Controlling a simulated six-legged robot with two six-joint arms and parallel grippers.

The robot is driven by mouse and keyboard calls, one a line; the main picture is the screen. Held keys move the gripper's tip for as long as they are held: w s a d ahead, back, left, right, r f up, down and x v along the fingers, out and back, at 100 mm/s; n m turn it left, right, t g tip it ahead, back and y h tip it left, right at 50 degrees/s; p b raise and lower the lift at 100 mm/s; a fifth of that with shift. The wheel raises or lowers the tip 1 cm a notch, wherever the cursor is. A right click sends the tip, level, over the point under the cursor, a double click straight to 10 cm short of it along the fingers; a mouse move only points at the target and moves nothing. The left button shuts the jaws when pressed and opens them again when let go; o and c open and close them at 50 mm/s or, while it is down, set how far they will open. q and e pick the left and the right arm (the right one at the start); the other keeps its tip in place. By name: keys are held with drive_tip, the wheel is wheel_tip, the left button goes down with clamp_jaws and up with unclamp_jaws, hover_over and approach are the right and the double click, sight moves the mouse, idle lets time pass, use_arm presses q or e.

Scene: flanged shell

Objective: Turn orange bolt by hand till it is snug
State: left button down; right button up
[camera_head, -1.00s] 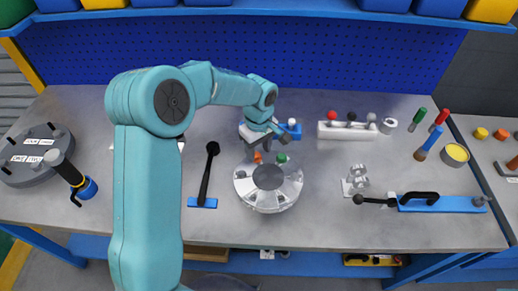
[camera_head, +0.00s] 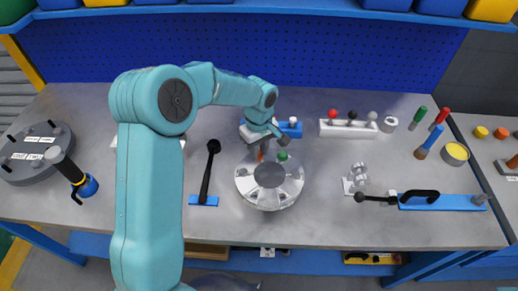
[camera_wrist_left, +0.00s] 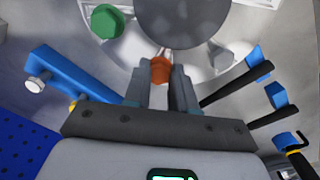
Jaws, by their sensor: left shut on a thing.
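The flanged shell (camera_head: 284,196) is a round light-grey body with a darker grey centre, standing on the bench. The orange bolt (camera_wrist_left: 161,69) is at its rim, between the fingertips of my left gripper (camera_wrist_left: 163,76) in the wrist view. My left gripper (camera_head: 262,150) is shut on the orange bolt from behind the shell; the fingers hide part of the bolt. A green bolt (camera_wrist_left: 107,21) sits on the shell's rim beside it and also shows in the head view (camera_head: 283,156). My right gripper is not in view.
A black-handled tool on a blue base (camera_head: 204,200) lies left of the shell. A blue block with a white knob (camera_head: 291,128) stands behind it. A white rack with coloured knobs (camera_head: 349,129) and a blue long-handled tool (camera_head: 440,202) are to the right.

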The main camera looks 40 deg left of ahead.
use_arm(q)
drive_tip(key=m+b, duration=0.1)
drive_tip(key=m, duration=0.2)
drive_tip(key=shift+a, duration=0.15)
drive_tip(key=m, duration=0.3)
drive_tip(key=shift+a+r+m+b, duration=0.1)
drive_tip(key=shift+m+b, duration=0.2)
drive_tip(key=shift+b, duration=0.1)
drive_tip(key=m, duration=0.3)
drive_tip(key=shift+r, duration=0.1)
drive_tip(key=shift+a+m, duration=0.15)
drive_tip(key=shift+m, duration=1.65)
drive_tip(key=c, duration=1)
unclamp_jaws()
drive_tip(key=shift+c, duration=0.2)
drive_tip(key=shift+o, duration=0.6)
drive_tip(key=shift+s, duration=0.1)
